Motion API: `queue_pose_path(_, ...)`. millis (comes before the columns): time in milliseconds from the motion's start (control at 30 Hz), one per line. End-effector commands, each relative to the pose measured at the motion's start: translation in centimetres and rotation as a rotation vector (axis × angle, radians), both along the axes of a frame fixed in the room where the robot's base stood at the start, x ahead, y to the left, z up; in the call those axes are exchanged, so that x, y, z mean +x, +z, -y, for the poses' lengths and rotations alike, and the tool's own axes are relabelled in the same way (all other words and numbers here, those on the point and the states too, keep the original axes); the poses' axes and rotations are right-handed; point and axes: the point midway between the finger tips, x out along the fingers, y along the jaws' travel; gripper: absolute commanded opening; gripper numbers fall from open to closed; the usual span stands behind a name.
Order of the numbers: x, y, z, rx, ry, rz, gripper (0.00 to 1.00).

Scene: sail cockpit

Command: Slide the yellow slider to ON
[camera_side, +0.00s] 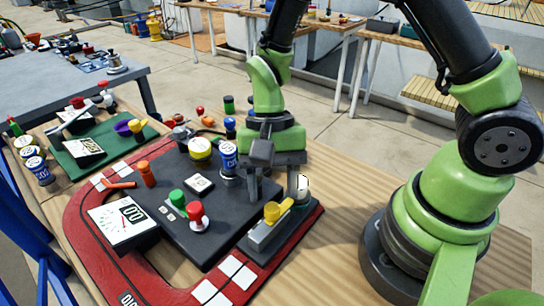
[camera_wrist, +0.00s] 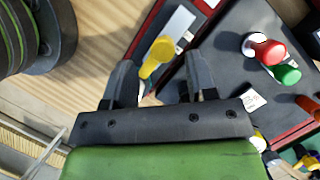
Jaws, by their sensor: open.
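My gripper (camera_side: 277,195) is open and empty, pointing down just above and behind the slider. In the wrist view, the yellow slider (camera_wrist: 158,54) shows between and slightly beyond the spread fingers of my gripper (camera_wrist: 161,72). I see no contact. Small white labels (camera_wrist: 184,39) lie beside the housing; their text is too small to read.
Left of the slider are a red button (camera_side: 196,212), a green button (camera_side: 177,198) and a dial gauge (camera_side: 122,220).

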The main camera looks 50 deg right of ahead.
Motion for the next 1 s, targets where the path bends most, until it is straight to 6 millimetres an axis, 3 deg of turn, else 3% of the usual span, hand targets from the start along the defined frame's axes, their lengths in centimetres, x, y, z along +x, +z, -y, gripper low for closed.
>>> queue_pose_path(100,0.8,2.5,0.7,0.000,-0.003,0.009,0.52)
queue_pose_path(300,1.7,5.5,1.6,0.001,-0.001,0.003,0.52)
queue_pose_path(467,1.9,6.5,2.0,-0.001,0.000,0.001,0.52)
queue_pose_path(833,1.9,6.9,2.0,0.000,0.003,0.009,0.52)
queue_pose_path(1000,1.5,9.7,2.7,0.006,0.038,0.128,0.52)
